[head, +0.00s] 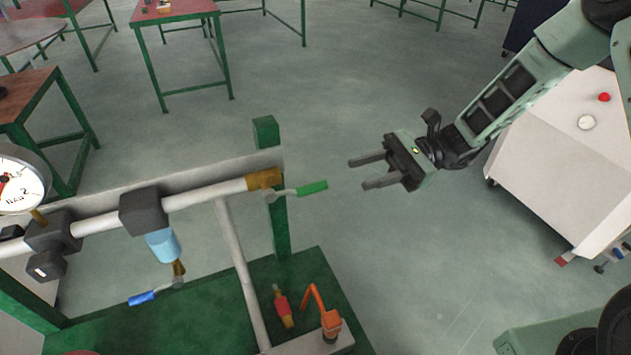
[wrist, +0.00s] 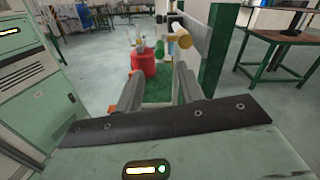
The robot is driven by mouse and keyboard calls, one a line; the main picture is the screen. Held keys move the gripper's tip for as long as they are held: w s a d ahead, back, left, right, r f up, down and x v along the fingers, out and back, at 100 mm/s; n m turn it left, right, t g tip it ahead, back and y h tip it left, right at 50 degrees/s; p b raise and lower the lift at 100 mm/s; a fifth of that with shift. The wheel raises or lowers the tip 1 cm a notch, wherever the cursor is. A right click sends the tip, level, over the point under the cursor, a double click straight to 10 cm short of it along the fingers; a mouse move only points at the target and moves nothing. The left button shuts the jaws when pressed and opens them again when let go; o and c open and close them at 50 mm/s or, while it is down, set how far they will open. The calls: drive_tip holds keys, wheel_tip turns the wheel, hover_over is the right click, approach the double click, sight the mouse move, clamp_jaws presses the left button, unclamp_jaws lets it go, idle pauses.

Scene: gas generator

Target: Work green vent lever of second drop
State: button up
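A green-handled lever (head: 312,188) sticks out to the right from the brass fitting (head: 264,179) at the end of the white pipe. My gripper (head: 357,174) is to the right of the lever, apart from it, with its fingers pointing left towards it. The two fingers are spread and nothing is between them. In the wrist view the open fingers show at the middle, and the brass pipe end (wrist: 183,39) lies beyond them.
A blue-handled lever (head: 142,298) hangs lower left. An orange-handled valve (head: 329,318) and a red-and-yellow part (head: 284,308) sit low on the green stand. A green post (head: 268,130) rises behind the pipe end. A white cabinet (head: 560,155) stands right; open floor lies between.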

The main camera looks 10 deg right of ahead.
sight(300, 192)
drive_tip(key=p+x, duration=0.1)
drive_tip(key=x, duration=1)
drive_tip(key=shift+d, duration=0.1)
drive_tip(key=shift+f, duration=0.1)
clamp_jaws()
